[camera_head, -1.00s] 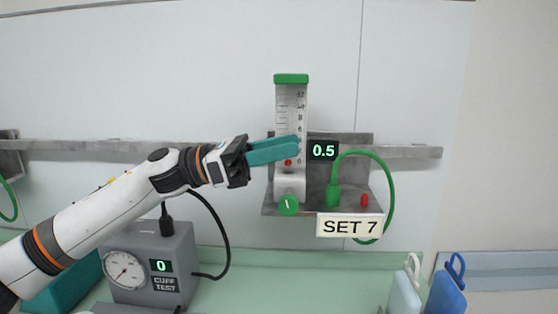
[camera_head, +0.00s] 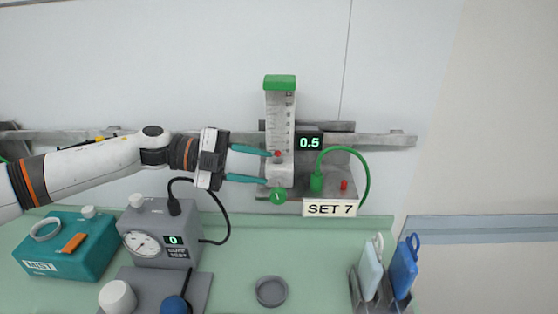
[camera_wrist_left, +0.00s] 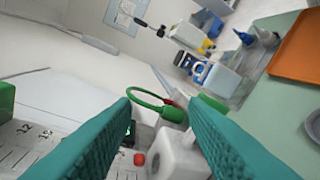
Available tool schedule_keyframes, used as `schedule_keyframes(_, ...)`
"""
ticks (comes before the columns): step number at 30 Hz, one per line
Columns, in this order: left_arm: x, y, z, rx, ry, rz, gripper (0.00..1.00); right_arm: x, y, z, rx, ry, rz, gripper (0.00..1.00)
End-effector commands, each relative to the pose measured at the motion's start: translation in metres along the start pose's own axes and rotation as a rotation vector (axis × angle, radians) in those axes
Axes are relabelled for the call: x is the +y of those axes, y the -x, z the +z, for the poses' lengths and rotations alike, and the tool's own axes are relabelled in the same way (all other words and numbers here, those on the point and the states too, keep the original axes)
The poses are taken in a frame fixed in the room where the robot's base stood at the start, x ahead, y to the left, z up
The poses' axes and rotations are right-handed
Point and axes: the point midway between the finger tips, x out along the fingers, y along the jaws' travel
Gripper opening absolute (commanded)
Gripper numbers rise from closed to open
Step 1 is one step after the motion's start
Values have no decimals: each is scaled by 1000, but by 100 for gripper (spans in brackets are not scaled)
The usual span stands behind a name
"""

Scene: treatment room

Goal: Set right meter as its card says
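The right meter (camera_head: 280,120) is a clear upright scale tube with a green cap on the wall rail. Its red float (camera_head: 277,153) sits low, and its display (camera_head: 309,142) appears to read 0.5. The card (camera_head: 330,208) below says SET 7. The green knob (camera_head: 278,196) is at the meter's foot. My left gripper (camera_head: 268,167) is open, its two teal fingers parted one above the other, just left of the tube and above the knob. In the left wrist view the meter's white lower block (camera_wrist_left: 180,155) shows between the fingers. My right gripper is not in view.
A green hose (camera_head: 367,180) loops right of the meter, near a red fitting (camera_head: 344,185). Below stand a grey cuff tester (camera_head: 160,232) with a gauge, a teal MIST box (camera_head: 66,250), a round grey dish (camera_head: 271,291) and a holder with blue items (camera_head: 403,268). The counter's middle is mostly clear.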

Motion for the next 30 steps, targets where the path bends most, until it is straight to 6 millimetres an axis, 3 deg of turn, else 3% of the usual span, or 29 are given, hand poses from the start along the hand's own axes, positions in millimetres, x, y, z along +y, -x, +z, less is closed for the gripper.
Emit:
schedule_keyframes(1,9,11,4,18,149,-27,40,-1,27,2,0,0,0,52)
schedule_keyframes(6,-3,36,3,87,648,-91,40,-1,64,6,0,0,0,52)
schedule_keyframes(12,-17,56,3,155,1023,-118,40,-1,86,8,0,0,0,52)
schedule_keyframes(16,-23,59,2,172,1112,-122,40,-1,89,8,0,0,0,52)
schedule_keyframes(20,-25,48,1,173,1124,-124,40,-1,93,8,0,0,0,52)
schedule_keyframes(30,-36,-16,-2,171,1122,-125,40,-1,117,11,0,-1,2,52)
